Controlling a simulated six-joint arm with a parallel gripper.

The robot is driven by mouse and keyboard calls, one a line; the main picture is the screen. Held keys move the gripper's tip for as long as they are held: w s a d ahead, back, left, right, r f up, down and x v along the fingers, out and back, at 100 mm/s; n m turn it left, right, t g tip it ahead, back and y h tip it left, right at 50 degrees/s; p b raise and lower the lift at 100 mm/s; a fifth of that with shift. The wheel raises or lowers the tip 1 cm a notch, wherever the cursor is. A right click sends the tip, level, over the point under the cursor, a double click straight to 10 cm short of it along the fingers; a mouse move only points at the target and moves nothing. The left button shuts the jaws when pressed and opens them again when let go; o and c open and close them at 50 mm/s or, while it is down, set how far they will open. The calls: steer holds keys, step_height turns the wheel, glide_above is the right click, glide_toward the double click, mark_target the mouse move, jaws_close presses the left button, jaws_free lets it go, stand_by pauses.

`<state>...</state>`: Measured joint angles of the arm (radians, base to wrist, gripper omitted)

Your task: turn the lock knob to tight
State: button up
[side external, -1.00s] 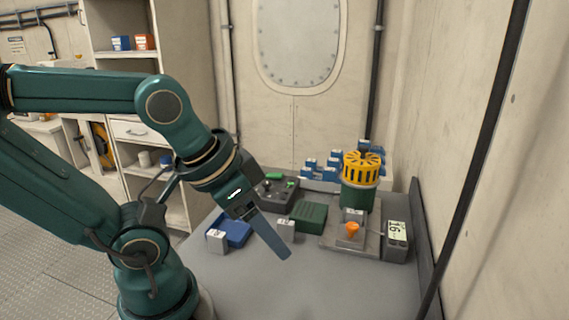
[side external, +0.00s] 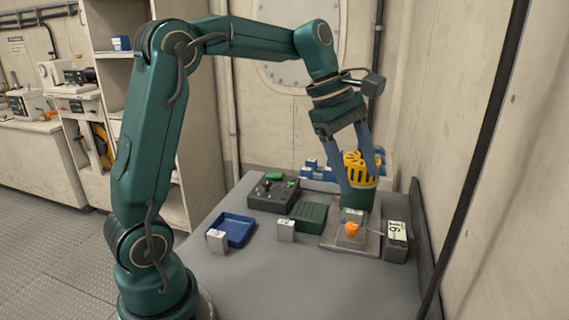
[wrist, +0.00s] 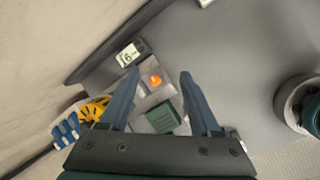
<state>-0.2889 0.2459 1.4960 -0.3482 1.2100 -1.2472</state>
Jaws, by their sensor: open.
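The orange knob (side external: 352,230) sits on the front of a grey fixture (side external: 335,239) at the right of the bench. It also shows in the wrist view (wrist: 155,80), between my fingertips in the picture but beyond them. I take it for the lock knob; its setting marks are too small to read. My gripper (side external: 360,178) is open and empty, pointing down in front of the yellow slotted cap (side external: 362,165).
A grey box with a display (side external: 397,240) stands right of the fixture, near the raised bench edge. The front bench is clear.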

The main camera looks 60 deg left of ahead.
mark_target(352, 225)
steer(key=w+a+f+n, duration=0.1)
steer(key=a+f, duration=0.1)
steer(key=f, duration=0.1)
steer(key=w+a+f+n+g, duration=0.1)
steer(key=a+f, duration=0.1)
steer(key=f, duration=0.1)
steer(key=w+a+f+n+h, duration=0.1)
steer(key=a+f, duration=0.1)
steer(key=f, duration=0.2)
steer(key=shift+w+a+n, duration=0.2)
steer(key=shift+w+n, duration=0.2)
steer(key=shift+g, duration=0.3)
steer(key=shift+x, duration=2.45)
jaws_close()
